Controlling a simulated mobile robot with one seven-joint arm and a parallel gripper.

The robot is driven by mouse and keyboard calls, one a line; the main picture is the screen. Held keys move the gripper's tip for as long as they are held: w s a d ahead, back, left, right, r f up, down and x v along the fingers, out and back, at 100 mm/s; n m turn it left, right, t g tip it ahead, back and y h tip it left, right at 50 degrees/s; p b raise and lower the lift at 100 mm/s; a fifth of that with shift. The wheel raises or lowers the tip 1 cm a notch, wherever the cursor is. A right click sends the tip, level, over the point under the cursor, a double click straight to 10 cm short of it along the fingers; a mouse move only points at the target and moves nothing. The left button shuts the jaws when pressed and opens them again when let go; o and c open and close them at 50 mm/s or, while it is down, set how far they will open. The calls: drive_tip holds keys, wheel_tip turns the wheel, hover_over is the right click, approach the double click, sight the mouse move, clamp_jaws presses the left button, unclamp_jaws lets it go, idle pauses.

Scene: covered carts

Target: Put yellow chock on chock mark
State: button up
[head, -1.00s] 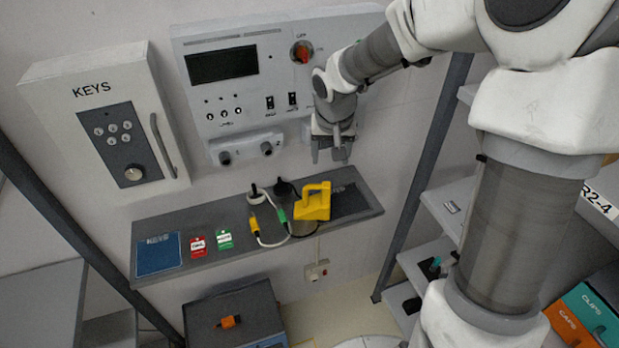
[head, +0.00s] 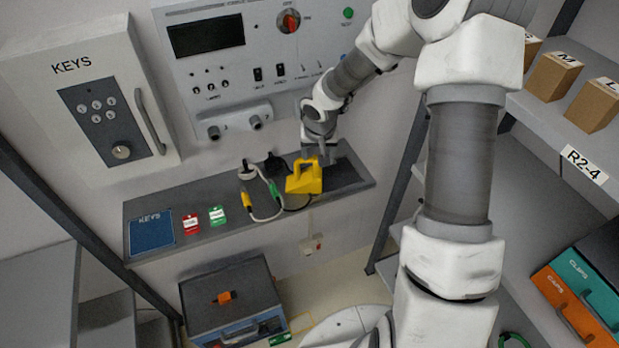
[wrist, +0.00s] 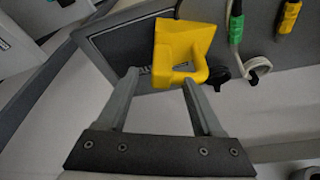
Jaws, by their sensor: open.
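The yellow chock (head: 304,177), a block with a loop handle, sits on the dark wall shelf near its right end. In the wrist view the chock (wrist: 182,40) is just ahead of my fingertips, its handle towards them. My gripper (head: 328,158) is open and empty, close to the chock on its right side; in the wrist view its fingers (wrist: 160,80) are spread around the near edge of the handle. I cannot tell whether they touch it. A dark mat with white lettering (wrist: 115,48) lies beside and partly under the chock's outline; its lettering is unreadable. I cannot identify the chock mark for sure.
Cables with yellow and green plugs (head: 272,188) lie left of the chock. A blue KEYS mat (head: 151,236) and red and green tags are further left on the shelf. A control panel (head: 210,75) is above. A grey case (head: 235,295) stands below.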

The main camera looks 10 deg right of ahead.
sight(303, 172)
drive_tip(key=x, duration=0.4)
drive_tip(key=shift+a+f, duration=0.1)
drive_tip(key=shift+a, duration=0.05)
clamp_jaws()
